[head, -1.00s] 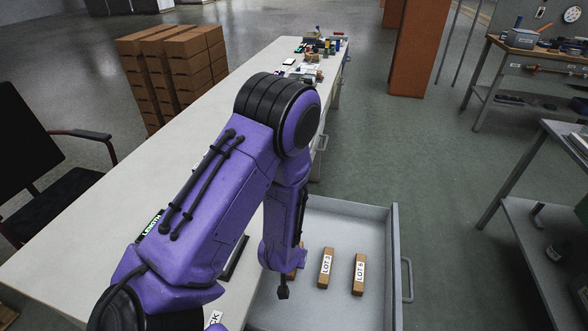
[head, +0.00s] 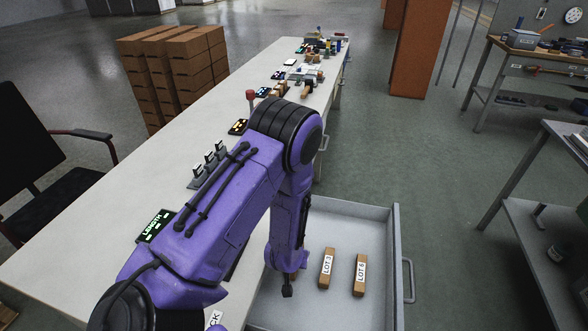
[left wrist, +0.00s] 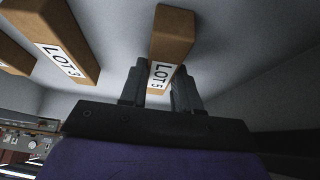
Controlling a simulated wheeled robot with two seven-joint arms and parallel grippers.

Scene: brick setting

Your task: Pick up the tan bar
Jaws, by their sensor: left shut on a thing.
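A tan bar labelled LOT 5 (left wrist: 171,35) sits between the two fingers of my left gripper (left wrist: 160,88) in the left wrist view. The gripper is shut on its labelled end. In the head view my left gripper (head: 287,284) is inside the open drawer (head: 330,214), and the arm and gripper mostly hide the held bar. Tan bars labelled LOT 3 (head: 325,268) and LOT 6 (head: 359,274) lie on the drawer floor to the right of the gripper. LOT 3 also shows in the left wrist view (left wrist: 65,38). My right gripper is not in view.
The drawer walls surround the gripper, with a handle (head: 408,281) on the right side. The long light table (head: 85,235) carries a LENGTH display (head: 155,227), small grey stands (head: 207,165) and several items further back. The drawer floor behind the bars is clear.

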